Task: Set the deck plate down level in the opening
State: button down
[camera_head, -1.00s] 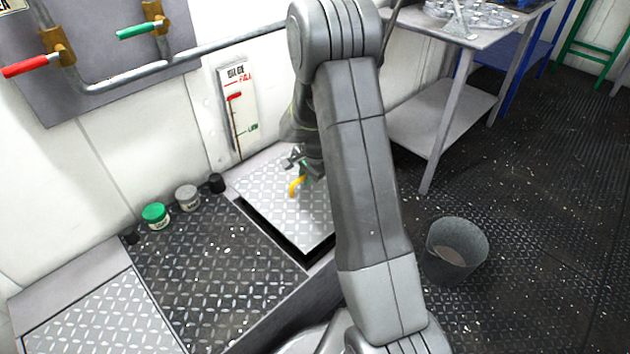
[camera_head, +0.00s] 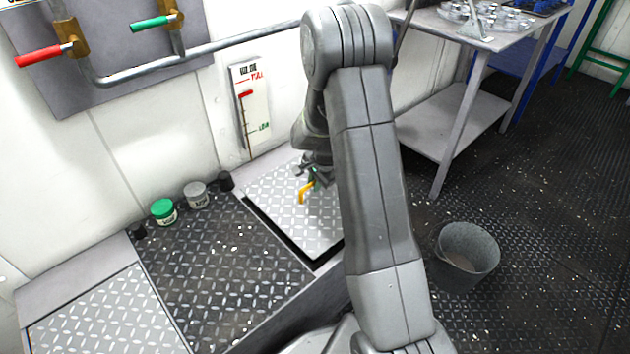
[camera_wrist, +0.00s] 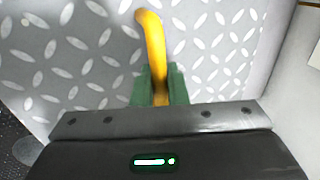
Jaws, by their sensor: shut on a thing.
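The deck plate (camera_head: 285,205) is a light grey diamond-pattern sheet with a yellow handle (camera_head: 304,194). In the head view it lies over the opening (camera_head: 291,244), whose dark gap shows along the plate's left and front edges. My gripper (camera_head: 313,180) is shut on the yellow handle. In the wrist view the green fingers (camera_wrist: 159,88) close on both sides of the handle, above the plate's pattern (camera_wrist: 90,50). The plate's right part is hidden behind my arm. I cannot tell whether the plate is fully level or touching the opening's rim.
A dark deck panel (camera_head: 215,265) lies left of the opening, with jars, one green-lidded (camera_head: 163,212), along the wall side. A fill gauge (camera_head: 250,105) hangs on the wall behind. A grey bucket (camera_head: 466,256) and a metal table (camera_head: 450,125) stand to the right.

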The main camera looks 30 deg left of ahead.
jog(key=shift+f+b, duration=0.75)
jog(key=shift+f, duration=0.65)
jog(key=shift+f+b, duration=0.3)
jog(key=shift+f, duration=0.65)
dwell(1.2)
jog(key=c, duration=1.3)
grip_release()
jog(key=shift+c, duration=0.2)
jog(key=p+v, duration=0.4)
jog(key=v, duration=1)
jog(key=shift+p, duration=0.35)
jog(key=shift+f, duration=0.2)
